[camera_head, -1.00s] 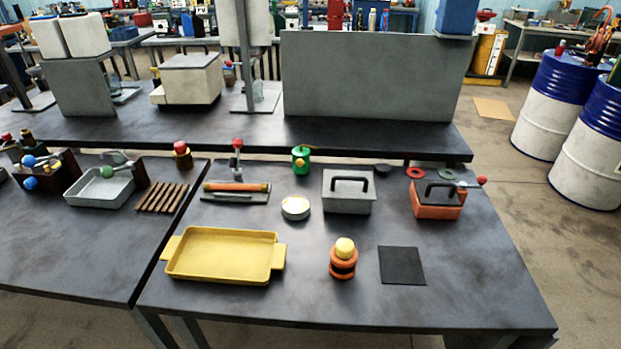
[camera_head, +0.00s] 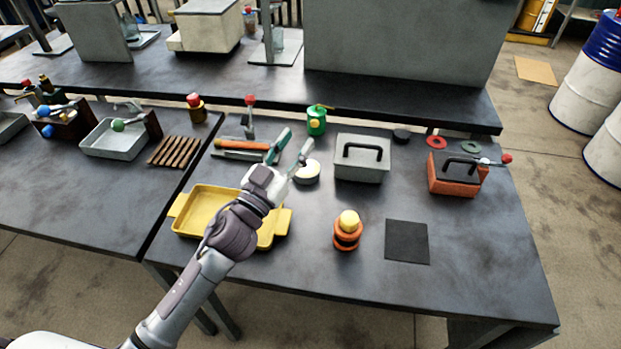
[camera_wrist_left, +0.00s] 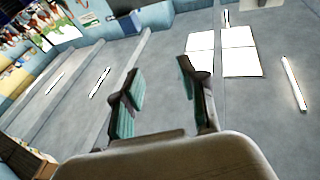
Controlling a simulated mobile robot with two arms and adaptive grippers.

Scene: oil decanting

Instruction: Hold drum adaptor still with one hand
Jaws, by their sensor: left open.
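My left gripper (camera_head: 295,146) is open and empty, reaching in from the left above the yellow tray (camera_head: 186,230). Its fingers point away from me and cover part of the space near the round pale-topped tin (camera_head: 307,172). In the left wrist view the open fingers (camera_wrist_left: 158,84) have nothing between them. An orange and black round piece with a yellow top (camera_head: 347,238) stands upright on the near table, apart from the gripper. Which piece is the drum adaptor I cannot tell for certain. My right gripper is not in view.
On the near table (camera_head: 300,285) stand a grey box with a handle (camera_head: 360,170), an orange box (camera_head: 452,184), a green can (camera_head: 316,122) and a black mat (camera_head: 407,242). Red and green rings lie at the back right. The front right is clear.

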